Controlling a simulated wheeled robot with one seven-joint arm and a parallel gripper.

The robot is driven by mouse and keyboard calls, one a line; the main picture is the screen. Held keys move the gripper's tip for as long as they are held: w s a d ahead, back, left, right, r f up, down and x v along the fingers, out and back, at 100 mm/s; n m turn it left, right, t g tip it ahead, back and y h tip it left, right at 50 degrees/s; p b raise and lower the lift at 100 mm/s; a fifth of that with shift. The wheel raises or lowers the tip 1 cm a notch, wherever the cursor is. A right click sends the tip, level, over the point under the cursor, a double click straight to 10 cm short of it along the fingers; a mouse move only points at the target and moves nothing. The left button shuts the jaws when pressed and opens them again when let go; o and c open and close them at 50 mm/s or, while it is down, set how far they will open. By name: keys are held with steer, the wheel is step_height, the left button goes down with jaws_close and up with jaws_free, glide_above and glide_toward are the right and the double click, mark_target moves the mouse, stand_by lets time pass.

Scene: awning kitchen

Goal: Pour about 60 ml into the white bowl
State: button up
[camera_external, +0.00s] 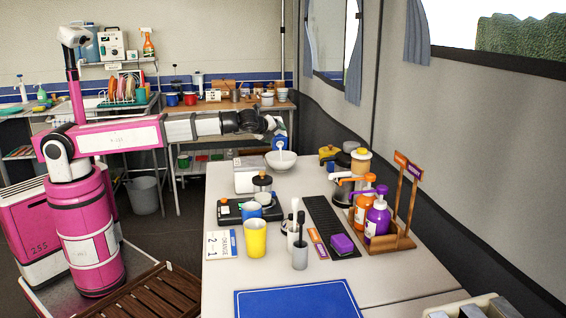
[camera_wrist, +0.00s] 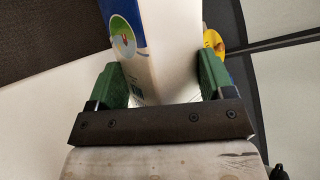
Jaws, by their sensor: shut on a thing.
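The white bowl (camera_external: 280,160) stands on the pale table, towards its far end. My gripper (camera_external: 272,133) is above the bowl's far side, at the end of my outstretched arm. It is shut on a blue and white carton (camera_external: 280,143), which appears tilted above the bowl. In the wrist view the carton (camera_wrist: 163,50) sits between the two green fingers of my gripper (camera_wrist: 160,85), and a round picture label shows on its blue face. The bowl's inside is too small to read, and I cannot tell whether liquid is flowing.
A white box (camera_external: 249,175) stands left of the bowl. Orange and purple bottles (camera_external: 377,218) stand in a wooden caddy at right. A blue mat (camera_external: 297,300) lies in front.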

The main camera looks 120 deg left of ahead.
steer(key=shift+s+a+f+n+t+h, duration=0.25)
steer(key=shift+f+h, duration=0.1)
steer(key=shift+h, duration=0.1)
steer(key=shift+s+a+f+n+t+h, duration=0.15)
steer(key=shift+f+n+h, duration=0.15)
steer(key=shift+h, duration=0.15)
steer(key=shift+a+r+n+t+h, duration=0.1)
steer(key=shift+r+n+t+h, duration=0.1)
steer(key=shift+n+t+h, duration=0.25)
steer(key=shift+s+a+f+t+h, duration=0.1)
steer(key=shift+s+f+t+h, duration=0.05)
steer(key=shift+f+t+h, duration=0.45)
steer(key=shift+s+n, duration=0.1)
steer(key=shift+n, duration=0.2)
steer(key=shift+a, duration=0.1)
stand_by(0.8)
